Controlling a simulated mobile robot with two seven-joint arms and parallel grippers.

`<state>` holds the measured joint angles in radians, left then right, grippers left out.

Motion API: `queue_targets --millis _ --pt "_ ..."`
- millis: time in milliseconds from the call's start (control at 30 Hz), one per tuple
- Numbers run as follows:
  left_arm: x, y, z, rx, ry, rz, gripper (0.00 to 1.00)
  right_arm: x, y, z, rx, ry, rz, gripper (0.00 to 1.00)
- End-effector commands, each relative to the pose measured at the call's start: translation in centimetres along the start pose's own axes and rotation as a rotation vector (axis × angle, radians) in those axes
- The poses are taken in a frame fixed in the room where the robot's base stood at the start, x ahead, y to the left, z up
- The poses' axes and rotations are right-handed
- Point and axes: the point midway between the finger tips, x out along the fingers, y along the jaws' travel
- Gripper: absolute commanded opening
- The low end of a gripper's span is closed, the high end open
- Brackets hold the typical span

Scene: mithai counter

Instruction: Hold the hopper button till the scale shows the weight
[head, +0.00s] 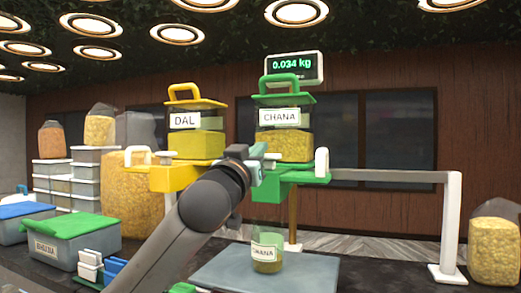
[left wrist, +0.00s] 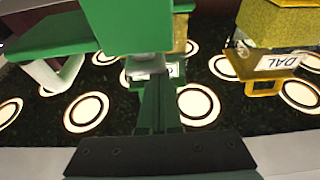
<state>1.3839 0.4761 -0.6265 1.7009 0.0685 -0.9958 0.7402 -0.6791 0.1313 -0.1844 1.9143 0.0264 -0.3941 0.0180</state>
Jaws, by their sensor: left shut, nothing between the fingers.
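The green chana hopper (head: 283,142) holds yellow chana behind its label, and its green outlet block also shows in the left wrist view (left wrist: 128,25). My left gripper (head: 257,163) is shut and empty at the left front of this hopper, close to a small pale button-like part (head: 271,156). In the left wrist view the closed fingers (left wrist: 158,85) reach the green block; whether they press anything I cannot tell. The scale display (head: 293,66) reads 0.034 kg. A clear jar (head: 267,252) labelled CHANA stands upright below the outlet with some chana in it. My right gripper is out of view.
The yellow dal hopper (head: 195,143) stands just left of the chana hopper. The jar stands on a grey scale plate (head: 220,268). A white rail post (head: 450,225) is at the right. Tubs, including a green-lidded one (head: 75,250), fill the left.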

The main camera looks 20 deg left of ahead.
Motion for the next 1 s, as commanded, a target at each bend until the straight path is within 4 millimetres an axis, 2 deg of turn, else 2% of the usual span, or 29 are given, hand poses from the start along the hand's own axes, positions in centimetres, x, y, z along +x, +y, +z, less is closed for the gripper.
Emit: queue_targets --millis 33,67,133,300,500,600,1000 --pt "0.8 -0.3 -1.7 -0.003 0.003 0.0 0.0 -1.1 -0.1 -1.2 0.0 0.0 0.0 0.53" --pt "1.1 -0.5 -2.2 -0.003 0.004 0.0 0.0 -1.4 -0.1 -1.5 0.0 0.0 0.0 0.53" --pt "-0.7 -0.4 -1.0 -0.002 0.008 0.004 0.0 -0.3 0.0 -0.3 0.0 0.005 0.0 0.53" --pt "-4.4 -0.4 -1.2 -0.002 0.013 0.004 0.0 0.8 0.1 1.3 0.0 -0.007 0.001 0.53" --pt "-7.7 -0.5 -1.5 -0.001 0.015 0.003 0.0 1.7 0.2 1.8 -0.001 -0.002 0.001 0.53" --pt "-8.6 -0.5 -1.6 -0.002 0.015 0.002 0.0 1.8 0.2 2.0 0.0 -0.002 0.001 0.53" --pt "-9.3 -0.5 -1.7 -0.001 0.014 0.002 0.0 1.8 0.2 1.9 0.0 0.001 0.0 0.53"
